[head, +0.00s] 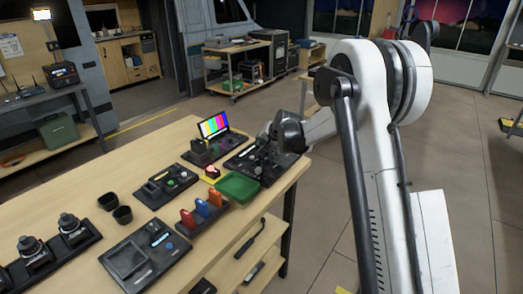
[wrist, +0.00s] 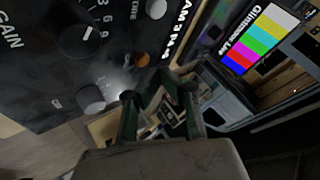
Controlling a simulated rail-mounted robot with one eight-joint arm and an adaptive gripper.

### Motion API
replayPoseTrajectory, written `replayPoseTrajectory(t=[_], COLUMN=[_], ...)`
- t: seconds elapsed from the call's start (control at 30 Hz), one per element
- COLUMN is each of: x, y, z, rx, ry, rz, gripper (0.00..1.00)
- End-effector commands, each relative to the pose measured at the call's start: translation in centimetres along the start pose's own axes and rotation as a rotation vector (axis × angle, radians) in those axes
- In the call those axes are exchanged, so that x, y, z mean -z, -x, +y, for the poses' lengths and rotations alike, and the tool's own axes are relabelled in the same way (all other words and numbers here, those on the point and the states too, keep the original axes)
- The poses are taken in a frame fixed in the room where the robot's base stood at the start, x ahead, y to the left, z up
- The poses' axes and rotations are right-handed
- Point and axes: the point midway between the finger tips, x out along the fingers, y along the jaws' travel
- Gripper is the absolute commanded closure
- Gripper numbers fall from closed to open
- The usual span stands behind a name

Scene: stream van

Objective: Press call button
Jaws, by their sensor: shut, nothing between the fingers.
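A black control panel (wrist: 60,60) fills the upper left of the wrist view, with white lettering including "GAIN". It has a numbered knob (wrist: 76,38), a small orange-brown round button (wrist: 142,60) and a grey round control (wrist: 90,98) beside a small unreadable label. I cannot tell which control is the call button. My gripper (wrist: 160,76) is shut and empty, its fingertips close to the orange-brown button; contact is not clear. In the head view my gripper (head: 262,160) is over the black panel at the table's far right end, partly hiding its controls.
A colour-bar screen (head: 213,126) stands behind the panel. A green tray (head: 238,187) lies just in front of it. The floor right of the table is open.

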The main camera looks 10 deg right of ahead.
Motion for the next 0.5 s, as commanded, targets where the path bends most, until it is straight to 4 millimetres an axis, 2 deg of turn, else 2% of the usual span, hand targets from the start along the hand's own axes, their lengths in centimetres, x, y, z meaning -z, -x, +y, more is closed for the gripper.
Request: replayPoseTrajectory(t=[0.27, 0.5], x=[0.0, 0.8], y=[0.0, 1.1], z=[0.0, -0.8], rx=[0.0, 0.0], ry=[0.0, 0.0], rz=[0.0, 0.0], gripper=[1.0, 1.0])
